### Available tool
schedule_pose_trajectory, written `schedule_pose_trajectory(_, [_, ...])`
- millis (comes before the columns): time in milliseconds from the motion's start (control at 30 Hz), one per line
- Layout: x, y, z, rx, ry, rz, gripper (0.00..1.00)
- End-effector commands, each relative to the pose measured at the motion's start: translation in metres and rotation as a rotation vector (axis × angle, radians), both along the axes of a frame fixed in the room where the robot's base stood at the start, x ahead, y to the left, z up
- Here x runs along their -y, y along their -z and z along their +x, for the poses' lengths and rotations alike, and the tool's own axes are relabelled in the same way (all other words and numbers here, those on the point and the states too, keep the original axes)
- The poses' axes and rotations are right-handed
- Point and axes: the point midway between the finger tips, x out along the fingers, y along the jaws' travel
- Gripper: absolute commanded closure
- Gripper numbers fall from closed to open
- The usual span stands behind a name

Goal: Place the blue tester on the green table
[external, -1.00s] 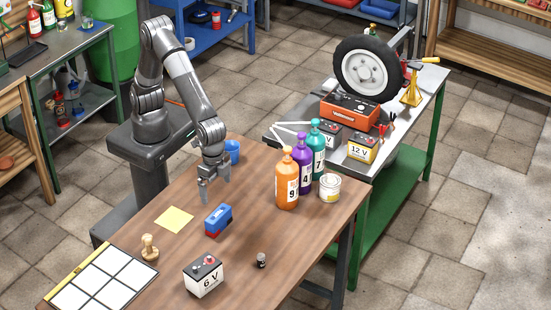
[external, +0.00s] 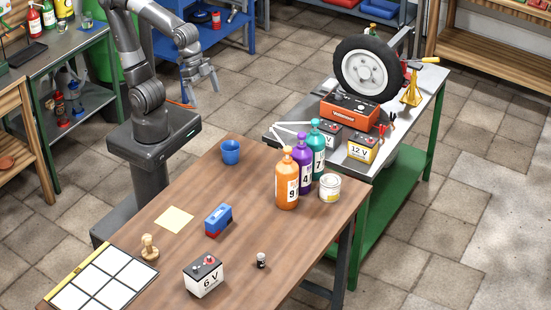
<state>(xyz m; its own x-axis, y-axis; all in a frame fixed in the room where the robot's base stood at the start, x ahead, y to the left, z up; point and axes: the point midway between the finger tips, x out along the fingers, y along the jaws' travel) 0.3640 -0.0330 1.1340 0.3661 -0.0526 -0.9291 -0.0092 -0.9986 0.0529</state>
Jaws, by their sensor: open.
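A small blue block-shaped device with red lower parts, which looks like the blue tester (external: 218,218), rests on the wooden table. My gripper (external: 204,92) is open and empty, raised high and well behind the tester, beyond the table's far edge. The table with a green frame and grey top (external: 428,98) stands to the right, behind the wooden table. Its top carries a wheel, an orange-red box and batteries.
On the wooden table (external: 250,205) are a blue cup (external: 231,152), three bottles (external: 287,185), a tin (external: 330,187), a 6 V battery (external: 204,278), a stamp (external: 149,248) and a yellow note (external: 174,219). The grey top has little free room.

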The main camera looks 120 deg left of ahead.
Motion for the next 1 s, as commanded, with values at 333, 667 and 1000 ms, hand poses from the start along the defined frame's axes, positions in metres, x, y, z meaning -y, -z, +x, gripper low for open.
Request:
schedule_pose_trajectory(333, [-0.031,0.011,-0.068,0.108,-0.013,0.045,0.0])
schedule_pose_trajectory(667, [-0.033,0.014,-0.074,0.117,-0.012,0.052,0.0])
schedule_pose_trajectory(1000, [-0.035,0.021,-0.071,0.081,0.012,0.083,0.0])
